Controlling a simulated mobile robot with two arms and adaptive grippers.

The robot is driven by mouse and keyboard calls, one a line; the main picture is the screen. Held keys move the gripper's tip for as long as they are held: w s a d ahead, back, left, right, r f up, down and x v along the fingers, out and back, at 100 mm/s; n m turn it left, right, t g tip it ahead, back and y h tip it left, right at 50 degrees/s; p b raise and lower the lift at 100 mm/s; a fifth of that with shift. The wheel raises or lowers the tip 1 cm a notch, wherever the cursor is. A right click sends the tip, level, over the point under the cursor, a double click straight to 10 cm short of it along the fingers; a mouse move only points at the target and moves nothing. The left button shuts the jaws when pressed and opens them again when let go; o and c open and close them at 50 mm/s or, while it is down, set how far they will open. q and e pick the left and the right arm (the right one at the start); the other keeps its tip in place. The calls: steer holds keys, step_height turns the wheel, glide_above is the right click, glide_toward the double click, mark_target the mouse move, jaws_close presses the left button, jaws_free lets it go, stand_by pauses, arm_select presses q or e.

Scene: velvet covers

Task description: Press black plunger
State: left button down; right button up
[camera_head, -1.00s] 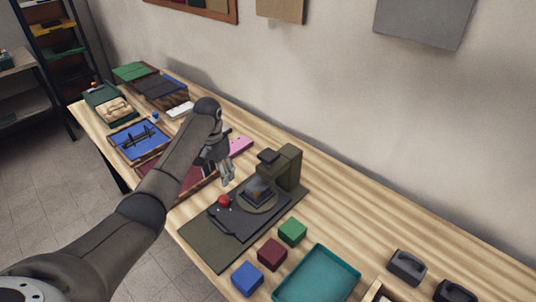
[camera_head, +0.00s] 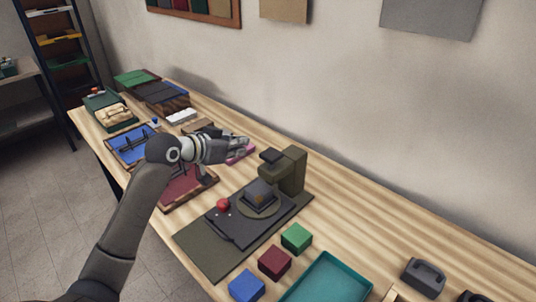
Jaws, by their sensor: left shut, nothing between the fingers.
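My left gripper (camera_head: 248,147) is shut and empty. Its fingers point right, toward the plunger, and end a short way to its left. They appear apart from it. The fingers partly cover a pink block (camera_head: 240,155) behind them. My right gripper is not in view.
The press stands on a dark board with a red knob (camera_head: 223,205). Green (camera_head: 297,238), dark red (camera_head: 275,262) and blue (camera_head: 247,286) cubes and a teal tray (camera_head: 329,280) are in front. A dark red tray (camera_head: 188,190) lies under my left arm. The wall is behind.

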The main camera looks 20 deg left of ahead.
arm_select(q)
steer(key=s+r, duration=0.1)
steer(key=s+d+r+t+h, duration=0.1)
steer(key=s+d+r+t+b, duration=0.1)
steer(key=r, duration=0.1)
steer(key=shift+d+r+m+h, duration=0.1)
steer(key=shift+m+h, duration=0.2)
steer(key=shift+m, duration=0.1)
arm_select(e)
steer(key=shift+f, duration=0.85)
arm_select(q)
steer(key=p, duration=0.3)
glide_above(268, 155)
step_height(268, 155, down, 2)
steer(key=shift+s+f, duration=0.1)
step_height(268, 155, down, 3)
steer(key=shift+d+r+p, duration=0.1)
steer(key=shift+r+p, duration=0.05)
steer(key=shift+p, duration=0.15)
steer(key=shift+f, duration=0.85)
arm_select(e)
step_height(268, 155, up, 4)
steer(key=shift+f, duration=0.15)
